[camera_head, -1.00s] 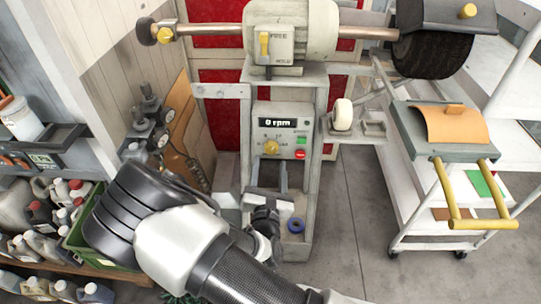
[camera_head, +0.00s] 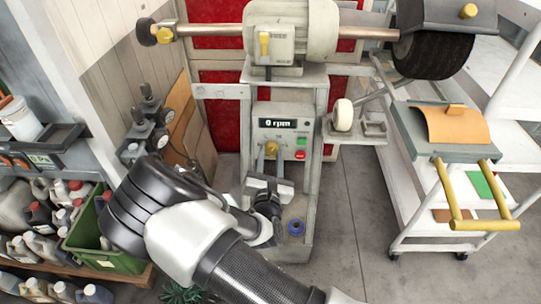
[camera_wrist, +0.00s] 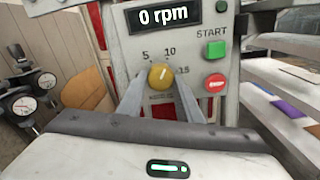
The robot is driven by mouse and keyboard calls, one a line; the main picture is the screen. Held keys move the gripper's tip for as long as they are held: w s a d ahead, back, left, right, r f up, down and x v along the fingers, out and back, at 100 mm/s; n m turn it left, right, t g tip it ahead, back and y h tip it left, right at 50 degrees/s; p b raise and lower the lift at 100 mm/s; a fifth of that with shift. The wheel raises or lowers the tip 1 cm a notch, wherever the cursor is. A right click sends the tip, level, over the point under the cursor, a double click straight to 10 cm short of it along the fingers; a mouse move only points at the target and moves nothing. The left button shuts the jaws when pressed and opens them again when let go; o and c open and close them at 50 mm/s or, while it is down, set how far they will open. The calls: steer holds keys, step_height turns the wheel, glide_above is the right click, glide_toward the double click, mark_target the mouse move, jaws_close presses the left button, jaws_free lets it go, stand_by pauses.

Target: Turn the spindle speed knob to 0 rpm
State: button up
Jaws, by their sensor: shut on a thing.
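The yellow spindle speed knob (camera_head: 271,148) is on the front of the grey control panel (camera_head: 290,126). In the wrist view the knob (camera_wrist: 160,77) has a pale pointer mark tilted up and to the right, toward the 10. The scale shows 5, 10 and 15; lower marks are hard to read. The display (camera_wrist: 166,16) reads 0 rpm. My gripper (camera_head: 271,160) is in front of the panel, and its two fingers (camera_wrist: 161,92) are shut on the knob from left and right. The exact finger contact is hard to see.
A green START button (camera_wrist: 214,50) and a red button (camera_wrist: 216,83) are right of the knob. The grey motor housing (camera_head: 295,28) with its shaft is above. A white cart (camera_head: 395,190) stands to the right, and a green crate (camera_head: 110,258) at lower left.

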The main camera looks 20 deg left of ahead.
steer(key=shift+n+p, duration=0.3)
steer(key=shift+r+n+p, duration=0.15)
steer(key=shift+n+p, duration=0.65)
steer(key=shift+p, duration=0.1)
steer(key=n+p, duration=0.2)
steer(key=n, duration=0.1)
steer(key=shift+n+p, duration=0.3)
steer(key=shift+p, duration=0.05)
steer(key=n+p, duration=0.3)
steer(key=n, duration=0.3)
steer(key=shift+d, duration=0.15)
steer(key=n+p, duration=0.1)
steer(key=n, duration=0.5)
steer(key=shift+n+p, duration=0.4)
steer(key=n, duration=0.5)
steer(key=shift+p, duration=0.4)
steer(key=shift+n, duration=0.3)
steer(key=o, duration=1)
